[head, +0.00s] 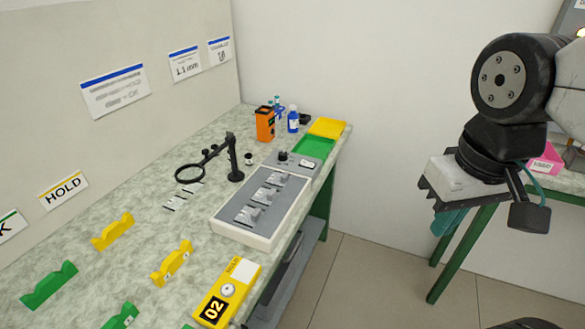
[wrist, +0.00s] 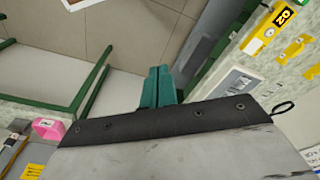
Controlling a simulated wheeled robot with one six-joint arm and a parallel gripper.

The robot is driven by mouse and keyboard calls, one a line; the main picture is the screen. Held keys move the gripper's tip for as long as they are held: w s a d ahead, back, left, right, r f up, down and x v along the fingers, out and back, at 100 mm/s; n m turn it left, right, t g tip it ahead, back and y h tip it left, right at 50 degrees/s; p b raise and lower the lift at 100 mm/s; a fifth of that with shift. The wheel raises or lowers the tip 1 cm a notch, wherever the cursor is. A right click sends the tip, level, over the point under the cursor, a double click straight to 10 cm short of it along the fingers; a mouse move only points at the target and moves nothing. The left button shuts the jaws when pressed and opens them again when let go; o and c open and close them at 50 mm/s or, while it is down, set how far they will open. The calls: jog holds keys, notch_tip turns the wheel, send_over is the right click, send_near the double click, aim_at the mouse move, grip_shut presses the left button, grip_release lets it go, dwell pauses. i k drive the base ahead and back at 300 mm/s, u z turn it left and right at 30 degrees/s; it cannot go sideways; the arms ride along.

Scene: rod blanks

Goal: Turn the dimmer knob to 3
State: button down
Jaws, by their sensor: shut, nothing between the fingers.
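A small black knob (head: 283,156) stands on a grey control box (head: 297,168) at the far end of the bench, beside a white part; it looks like the dimmer knob. Its scale marks and pointer are too small to read. My gripper (head: 447,222) hangs at the right of the head view, well away from the bench and the knob. Its teal fingers, pressed together and empty, also show in the wrist view (wrist: 158,85). The knob cannot be made out in the wrist view.
A grey tray (head: 235,228) with metal fixtures lies before the control box. A magnifier on a black arm (head: 233,160), an orange box (head: 265,124), a blue bottle (head: 293,121) and green (head: 314,147) and yellow trays (head: 327,127) stand nearby. Open floor separates my arm from the bench.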

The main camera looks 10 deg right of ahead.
aim_at(283, 155)
jog(key=k, duration=1.2)
jog(key=z, duration=0.75)
jog(key=i, duration=1.1)
jog(key=u, duration=0.3)
jog(key=i, duration=0.65)
jog(key=u, duration=0.85)
jog(key=i, duration=0.3)
jog(key=u, duration=0.25)
